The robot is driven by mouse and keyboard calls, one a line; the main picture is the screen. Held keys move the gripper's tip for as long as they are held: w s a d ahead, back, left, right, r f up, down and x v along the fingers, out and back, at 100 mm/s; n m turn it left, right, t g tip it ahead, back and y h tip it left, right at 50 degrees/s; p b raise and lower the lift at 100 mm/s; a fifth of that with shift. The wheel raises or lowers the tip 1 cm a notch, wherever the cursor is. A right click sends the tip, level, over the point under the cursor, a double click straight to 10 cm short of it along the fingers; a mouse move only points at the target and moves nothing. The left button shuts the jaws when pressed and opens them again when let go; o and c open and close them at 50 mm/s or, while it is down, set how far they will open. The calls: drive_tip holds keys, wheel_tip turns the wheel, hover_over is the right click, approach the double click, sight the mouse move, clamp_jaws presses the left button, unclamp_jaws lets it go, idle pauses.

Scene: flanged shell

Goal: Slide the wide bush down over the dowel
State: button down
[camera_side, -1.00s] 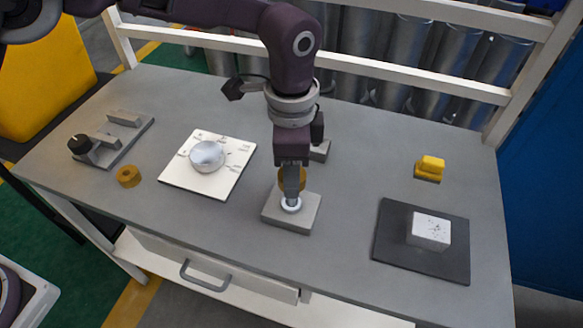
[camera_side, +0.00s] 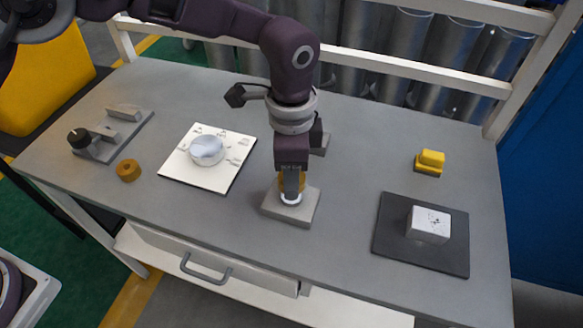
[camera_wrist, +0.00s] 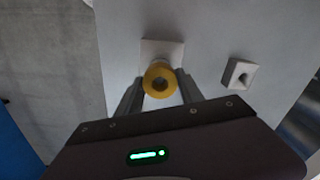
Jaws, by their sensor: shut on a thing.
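The wide bush, a yellow-brown ring, is held between the fingers of my gripper (camera_side: 291,190). In the wrist view the bush (camera_wrist: 148,82) sits between the two fingertips, with a dark hole at its centre. Directly below it is a pale grey square block (camera_side: 276,211), also seen in the wrist view (camera_wrist: 176,49). A white ring (camera_side: 291,200) shows on top of this block, just under the fingers. The dowel cannot be made out; the bush and fingers cover that spot. I cannot tell how far the bush is around it.
A smaller brown bush (camera_side: 128,171) lies at the left, near a grey fixture with a black knob (camera_side: 79,139). A white plate with a round dial (camera_side: 207,150) is left of my gripper. A white cube (camera_side: 429,225) sits on a dark mat at right.

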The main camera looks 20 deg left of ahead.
drive_tip(key=shift+f, duration=1.6)
drive_tip(key=c, duration=0.7)
unclamp_jaws()
drive_tip(key=shift+o, duration=0.2)
wheel_tip(320, 180, up, 7)
drive_tip(key=shift+r, duration=0.1)
